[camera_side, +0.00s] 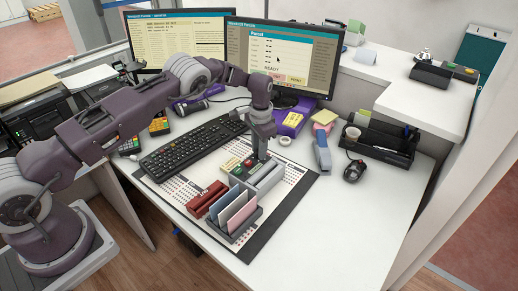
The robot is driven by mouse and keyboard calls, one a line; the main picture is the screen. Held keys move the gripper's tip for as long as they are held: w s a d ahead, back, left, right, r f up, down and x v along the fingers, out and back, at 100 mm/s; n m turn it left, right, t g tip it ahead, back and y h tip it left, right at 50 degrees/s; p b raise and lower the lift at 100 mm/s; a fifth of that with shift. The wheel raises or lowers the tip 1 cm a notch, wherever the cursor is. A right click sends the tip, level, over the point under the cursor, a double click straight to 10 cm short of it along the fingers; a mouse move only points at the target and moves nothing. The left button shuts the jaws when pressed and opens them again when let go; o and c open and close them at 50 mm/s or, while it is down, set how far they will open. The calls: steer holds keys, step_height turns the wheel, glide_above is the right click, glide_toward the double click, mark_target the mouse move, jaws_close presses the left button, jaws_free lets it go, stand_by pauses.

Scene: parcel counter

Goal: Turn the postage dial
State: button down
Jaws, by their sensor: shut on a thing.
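My gripper (262,156) points straight down over the small grey device (268,178) on the desk mat. My gripper's fingers are shut at the top of this device. The postage dial itself cannot be made out; the fingers seem to cover it. I cannot tell how far it is turned.
A card holder (232,233) with upright cards and a red stapler-like item (207,199) stand in front of the device. A black keyboard (190,147) lies behind left. A blue stapler (322,154) and a mouse (354,171) are at right. The front right desktop (345,225) is clear.

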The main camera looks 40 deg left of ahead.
steer(key=n, duration=0.5)
steer(key=shift+w+n, duration=0.1)
steer(key=shift+n, duration=2.3)
steer(key=shift+g, duration=0.3)
steer(key=c, duration=1.4)
jaws_free()
steer(key=shift+c, duration=0.2)
steer(key=r, duration=0.7)
steer(key=shift+w+d+r, duration=0.1)
steer(key=shift+d, duration=0.1)
